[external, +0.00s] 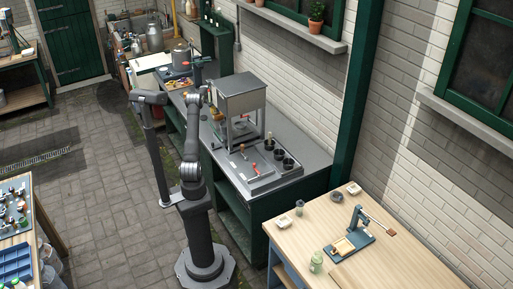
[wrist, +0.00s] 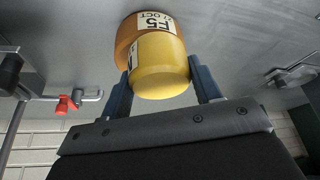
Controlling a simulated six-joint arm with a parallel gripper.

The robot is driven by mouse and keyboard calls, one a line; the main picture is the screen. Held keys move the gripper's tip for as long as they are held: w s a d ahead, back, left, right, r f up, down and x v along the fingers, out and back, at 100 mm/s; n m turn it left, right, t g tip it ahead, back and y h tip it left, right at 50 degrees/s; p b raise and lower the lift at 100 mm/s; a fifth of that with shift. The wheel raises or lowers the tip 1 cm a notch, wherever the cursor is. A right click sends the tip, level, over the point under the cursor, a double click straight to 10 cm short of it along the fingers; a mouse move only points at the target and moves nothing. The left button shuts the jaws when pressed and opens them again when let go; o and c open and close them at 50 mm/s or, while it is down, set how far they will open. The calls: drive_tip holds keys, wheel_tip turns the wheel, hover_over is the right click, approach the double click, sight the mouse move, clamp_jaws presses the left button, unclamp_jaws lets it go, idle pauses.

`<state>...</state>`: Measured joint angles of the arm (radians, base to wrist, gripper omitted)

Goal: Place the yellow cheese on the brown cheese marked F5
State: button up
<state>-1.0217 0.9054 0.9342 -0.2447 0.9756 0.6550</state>
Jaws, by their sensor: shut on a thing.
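In the wrist view the yellow cheese (wrist: 160,68) is between the two blue fingers of my gripper (wrist: 158,78), which is shut on it. The brown cheese marked F5 (wrist: 137,28) shows directly beyond the yellow one, its white label partly covered by it. The two overlap in this view; I cannot tell whether they touch. In the external view my arm reaches to the grey box-shaped stand on the bench, and the cheeses there are too small to make out clearly.
The grey stand (external: 240,88) rises close beside my arm on the bench (external: 305,155). A red-handled fitting (wrist: 66,104) shows left of my gripper in the wrist view. Dark cups (external: 280,156) stand on the bench. A wooden table (external: 390,262) is at the front right.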

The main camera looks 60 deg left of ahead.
drive_tip(key=o, duration=1.1)
drive_tip(key=shift+f, duration=0.1)
drive_tip(key=v, duration=1.2)
drive_tip(key=x, duration=1.2)
drive_tip(key=shift+f, duration=0.3)
wheel_tip(320, 180, up, 3)
drive_tip(key=shift+r, duration=0.8)
